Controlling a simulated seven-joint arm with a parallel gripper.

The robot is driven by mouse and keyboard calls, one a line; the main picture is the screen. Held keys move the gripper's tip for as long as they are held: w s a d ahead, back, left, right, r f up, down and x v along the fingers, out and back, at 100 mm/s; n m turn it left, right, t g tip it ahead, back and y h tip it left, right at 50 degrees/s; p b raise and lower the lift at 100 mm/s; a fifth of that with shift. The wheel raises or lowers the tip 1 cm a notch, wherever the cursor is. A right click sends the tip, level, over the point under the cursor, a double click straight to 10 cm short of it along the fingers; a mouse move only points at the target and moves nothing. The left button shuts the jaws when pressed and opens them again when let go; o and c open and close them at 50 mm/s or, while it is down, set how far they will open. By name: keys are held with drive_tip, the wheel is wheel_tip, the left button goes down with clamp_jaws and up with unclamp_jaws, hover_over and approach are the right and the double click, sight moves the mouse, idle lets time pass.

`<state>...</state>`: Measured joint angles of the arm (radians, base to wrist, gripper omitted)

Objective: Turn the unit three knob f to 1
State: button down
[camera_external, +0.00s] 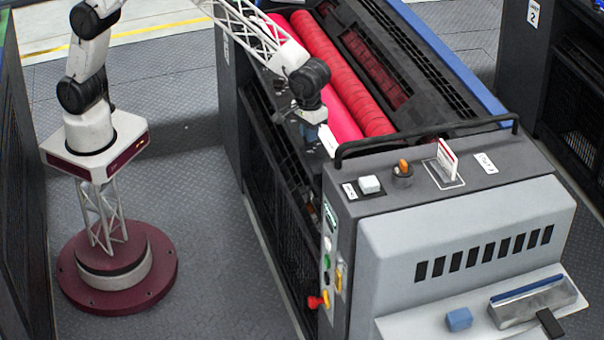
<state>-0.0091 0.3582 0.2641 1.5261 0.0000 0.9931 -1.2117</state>
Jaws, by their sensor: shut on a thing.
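The near ink unit (450,229) fills the middle and right, with a small white label (485,163) on its top that seems to read unit 3. My gripper (313,134) points down at the unit's left edge, beside the pink roller (341,122). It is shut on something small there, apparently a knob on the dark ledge. The fingertips and the held knob are mostly hidden by my wrist. I cannot read a knob letter or a dial setting.
A black rail (430,133) runs across the unit close to my gripper's right. An orange switch (403,167), a pale button (370,185) and an upright white card (446,158) stand on the top panel. The unit labelled 2 (570,90) is at the far right.

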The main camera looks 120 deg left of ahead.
drive_tip(key=c, duration=1.2)
unclamp_jaws()
drive_tip(key=shift+r, duration=0.1)
drive_tip(key=shift+r, duration=3.85)
